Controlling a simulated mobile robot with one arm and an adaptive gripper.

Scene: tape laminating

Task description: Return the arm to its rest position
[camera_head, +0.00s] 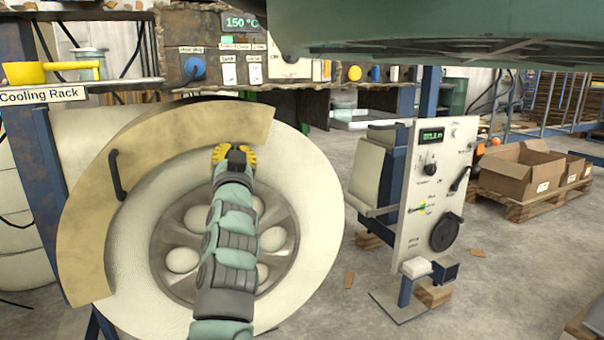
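My gripper (235,155), with yellow and dark parts, is at the end of my grey-green arm in front of the large cream roll. I see it from behind, so its fingertips are partly hidden. No object shows in it. The arm rises from the bottom of the view, covering part of the roll's grey hub.
The cream roll (322,190) has a tan curved guard (85,225) with a black handle (117,176). A control panel (408,220) with knobs stands to the right. A shelf (120,85) labelled Cooling Rack holds a yellow tape dispenser (25,73). Cardboard boxes (520,180) sit on a pallet. Floor shows between.

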